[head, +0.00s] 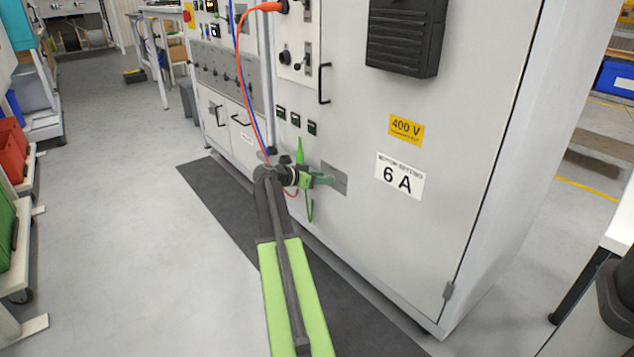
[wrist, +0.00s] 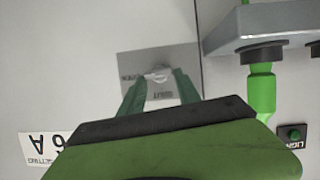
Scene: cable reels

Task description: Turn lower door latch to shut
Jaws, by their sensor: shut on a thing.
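The lower door latch sits on a grey plate (head: 340,181) low on the pale grey cabinet door. In the wrist view, the plate (wrist: 185,57) lies straight ahead and the small light latch (wrist: 157,76) shows between my fingers. My gripper (head: 322,180) reaches the plate from the left in the head view. In the wrist view, its two green fingers (wrist: 160,82) stand on either side of the latch and are shut on it. The fingers hide part of the latch, and its exact angle is hard to tell. The door looks flush with the cabinet.
A white "6 A" label (head: 400,177) and a yellow "400 V" label (head: 406,129) are on the door. A green plug-like piece (wrist: 262,92) stands close beside the gripper. Red and blue cables hang nearby. A dark mat (head: 215,190) lies before the cabinet; floor to the left is clear.

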